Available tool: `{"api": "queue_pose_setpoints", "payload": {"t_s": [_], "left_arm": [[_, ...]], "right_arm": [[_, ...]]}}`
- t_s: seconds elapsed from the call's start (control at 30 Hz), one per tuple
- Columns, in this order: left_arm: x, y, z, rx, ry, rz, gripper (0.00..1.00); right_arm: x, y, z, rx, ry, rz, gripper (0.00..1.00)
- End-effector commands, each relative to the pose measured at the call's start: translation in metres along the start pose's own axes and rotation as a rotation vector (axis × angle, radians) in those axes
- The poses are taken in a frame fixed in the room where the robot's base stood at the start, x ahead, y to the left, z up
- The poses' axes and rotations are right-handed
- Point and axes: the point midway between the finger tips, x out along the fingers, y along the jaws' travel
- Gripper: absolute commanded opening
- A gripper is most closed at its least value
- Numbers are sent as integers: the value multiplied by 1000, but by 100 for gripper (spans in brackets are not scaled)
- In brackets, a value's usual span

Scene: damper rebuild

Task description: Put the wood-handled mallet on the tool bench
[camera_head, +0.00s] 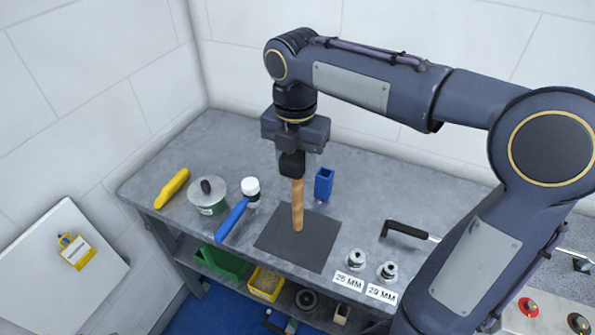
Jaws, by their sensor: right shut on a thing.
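My right gripper (293,158) is shut on the wood-handled mallet (298,205), above the middle of the tool bench (370,196). The tan handle points straight down over a dark square mat (272,242). A black block sits at the handle's top, at the jaws; I cannot tell how much of it is the mallet's head and how much is finger. I also cannot tell whether the handle's lower end touches the mat. My left gripper is not in view.
Walls close the back and left.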

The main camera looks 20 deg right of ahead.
Motion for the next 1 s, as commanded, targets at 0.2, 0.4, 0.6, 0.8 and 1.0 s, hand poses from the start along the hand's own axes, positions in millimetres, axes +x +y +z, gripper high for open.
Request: {"api": "queue_pose_setpoints", "payload": {"t_s": [0.2,0.4,0.6,0.8,1.0], "left_arm": [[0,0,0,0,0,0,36],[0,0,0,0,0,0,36],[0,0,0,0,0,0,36],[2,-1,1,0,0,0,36],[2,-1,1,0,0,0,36]], "right_arm": [[28,-1,8,0,2,-3,14],[41,0,8,1,0,0,14],[40,0,8,1,0,1,14],[43,0,8,1,0,0,51],[43,0,8,1,0,0,63]]}}
